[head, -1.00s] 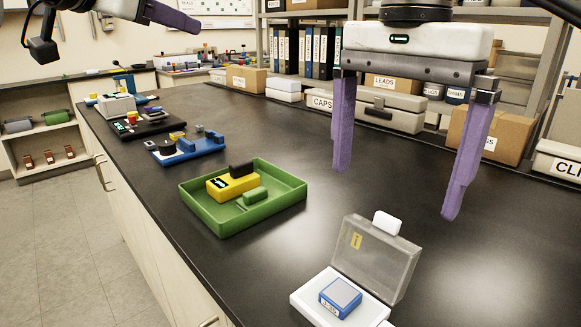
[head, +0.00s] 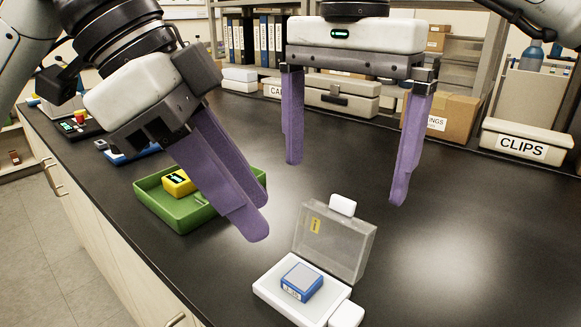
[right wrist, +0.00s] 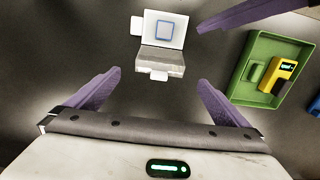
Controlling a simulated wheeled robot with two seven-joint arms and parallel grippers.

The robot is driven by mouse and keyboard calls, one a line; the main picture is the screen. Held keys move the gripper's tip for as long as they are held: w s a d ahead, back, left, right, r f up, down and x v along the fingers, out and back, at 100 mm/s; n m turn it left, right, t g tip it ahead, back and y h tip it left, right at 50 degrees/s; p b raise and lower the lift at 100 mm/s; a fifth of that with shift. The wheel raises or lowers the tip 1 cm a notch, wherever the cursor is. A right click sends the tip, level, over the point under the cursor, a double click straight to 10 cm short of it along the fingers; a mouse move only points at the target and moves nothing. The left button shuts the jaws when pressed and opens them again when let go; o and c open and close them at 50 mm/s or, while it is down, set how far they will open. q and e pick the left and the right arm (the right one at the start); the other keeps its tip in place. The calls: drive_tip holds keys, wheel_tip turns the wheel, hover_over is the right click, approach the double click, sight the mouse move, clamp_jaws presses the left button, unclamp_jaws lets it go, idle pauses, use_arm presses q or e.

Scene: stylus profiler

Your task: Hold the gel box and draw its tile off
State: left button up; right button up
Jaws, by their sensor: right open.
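The gel box stands open on the dark bench, with a white base (head: 268,287) and a clear hinged lid (head: 340,246) standing up. White tabs stick out from the lid top and the base's near right corner. A blue tile (head: 302,282) with a grey top lies flat in the base. The right wrist view also shows the base (right wrist: 178,40) and the tile (right wrist: 164,30). My left gripper (head: 258,212) is open and empty, its fingers slanting down, left of and above the box. My right gripper (head: 344,180) is open and empty, above and behind the lid.
A green tray (head: 180,215) holding a yellow device (head: 178,183) stands left of the box, partly hidden by my left fingers. Cartons, a grey case (head: 338,98) and a CLIPS bin (head: 525,145) line the back. The bench right of the box is clear.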

sight(297, 282)
wheel_tip(297, 282, down, 9)
drive_tip(key=shift+f, duration=0.2)
idle(0.3)
drive_tip(key=c, duration=1.9)
drive_tip(key=shift+c, duration=0.2)
use_arm(q)
drive_tip(key=o, duration=0.5)
drive_tip(key=shift+o, duration=0.2)
drive_tip(key=s+d+r+n+t+y, duration=0.1)
drive_tip(key=s+d+n+t+y, duration=0.2)
drive_tip(key=n, duration=0.6)
drive_tip(key=x, duration=0.7)
drive_tip(key=s+x, duration=0.1)
drive_tip(key=x, duration=0.3)
drive_tip(key=shift+a+f, duration=0.3)
drive_tip(key=shift+f, duration=0.15)
